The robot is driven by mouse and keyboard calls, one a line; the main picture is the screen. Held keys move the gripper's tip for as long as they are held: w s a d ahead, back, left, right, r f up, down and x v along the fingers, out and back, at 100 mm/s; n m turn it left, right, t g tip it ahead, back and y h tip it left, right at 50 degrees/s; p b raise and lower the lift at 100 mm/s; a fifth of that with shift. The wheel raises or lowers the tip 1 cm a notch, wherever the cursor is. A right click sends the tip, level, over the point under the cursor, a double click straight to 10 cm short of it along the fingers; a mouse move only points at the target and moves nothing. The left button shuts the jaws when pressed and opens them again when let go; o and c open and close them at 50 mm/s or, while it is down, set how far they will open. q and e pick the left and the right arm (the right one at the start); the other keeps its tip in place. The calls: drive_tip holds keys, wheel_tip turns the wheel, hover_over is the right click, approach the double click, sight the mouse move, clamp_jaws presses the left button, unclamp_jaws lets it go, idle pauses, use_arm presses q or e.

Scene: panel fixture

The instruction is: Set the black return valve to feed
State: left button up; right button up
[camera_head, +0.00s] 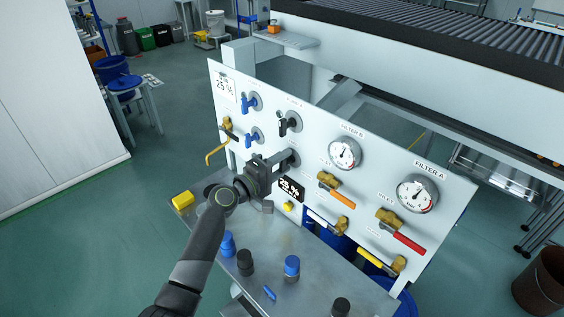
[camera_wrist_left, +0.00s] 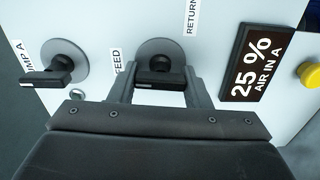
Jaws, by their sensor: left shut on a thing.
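The black return valve (camera_wrist_left: 160,66) is on its round grey plate in the left wrist view, between a label ending in "EED" at left and a "RETURN" label at upper right. My left gripper (camera_wrist_left: 160,88) is shut on its black handle, one finger on each side. The handle's exact pointing is hard to tell with the fingers around it. In the head view my left gripper (camera_head: 280,162) reaches the white panel (camera_head: 330,190) and hides most of this valve. My right gripper is not in view.
Another black valve (camera_head: 289,122) is just above; it also shows at left in the wrist view (camera_wrist_left: 48,76). Blue valves (camera_head: 250,103), a "25 %" display (camera_head: 291,189), a yellow button (camera_head: 289,206) and gauges (camera_head: 344,152) surround it. Loose knobs (camera_head: 291,266) stand on the metal shelf below.

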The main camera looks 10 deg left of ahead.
use_arm(q)
drive_tip(key=shift+n, duration=0.5)
drive_tip(key=o, duration=1)
drive_tip(key=shift+b+v, duration=1.8)
drive_tip(key=shift+v, duration=6.9)
